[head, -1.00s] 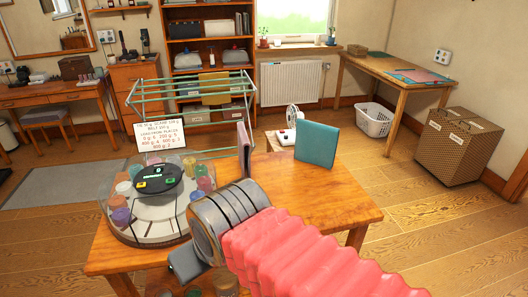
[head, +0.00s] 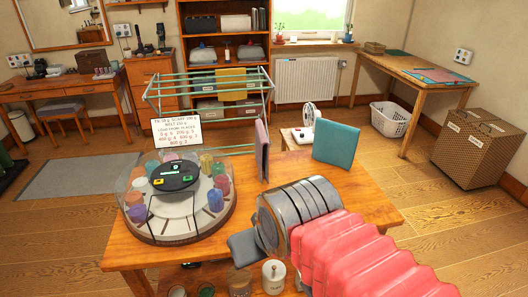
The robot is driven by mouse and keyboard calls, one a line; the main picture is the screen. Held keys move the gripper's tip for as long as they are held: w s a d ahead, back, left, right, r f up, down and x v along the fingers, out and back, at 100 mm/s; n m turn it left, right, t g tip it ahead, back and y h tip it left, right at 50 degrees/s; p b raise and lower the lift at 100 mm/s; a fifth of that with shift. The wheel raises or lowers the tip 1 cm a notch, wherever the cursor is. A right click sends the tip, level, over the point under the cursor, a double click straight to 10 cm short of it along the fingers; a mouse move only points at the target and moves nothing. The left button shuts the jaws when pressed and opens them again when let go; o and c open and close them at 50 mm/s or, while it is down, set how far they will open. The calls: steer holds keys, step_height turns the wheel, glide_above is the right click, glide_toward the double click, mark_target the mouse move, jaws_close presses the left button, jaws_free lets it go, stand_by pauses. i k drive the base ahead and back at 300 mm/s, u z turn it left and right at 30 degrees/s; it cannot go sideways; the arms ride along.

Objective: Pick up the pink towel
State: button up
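A flat pink piece (head: 447,76) lies with teal pieces on the far right table; it is too small to tell whether it is a towel. A thin dusty-pink panel (head: 262,150) stands upright on the near wooden table, left of a leaning teal panel (head: 338,144). I cannot tell whether either is folded cloth. My gripper (head: 246,245) is over the near table's front part, in front of both panels. Only a grey-blue piece of it shows beside my grey wrist, so its opening is hidden. I see nothing held in it.
A round carousel of coloured pots (head: 180,205) and a lettered sign (head: 176,131) stand on the near table (head: 125,250). A drying rack (head: 210,92) with a mustard cloth stands behind. A white basket (head: 390,118) and a brown hamper (head: 478,150) are at the right.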

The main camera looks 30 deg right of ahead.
mark_target(262, 144)
steer(key=i, duration=1)
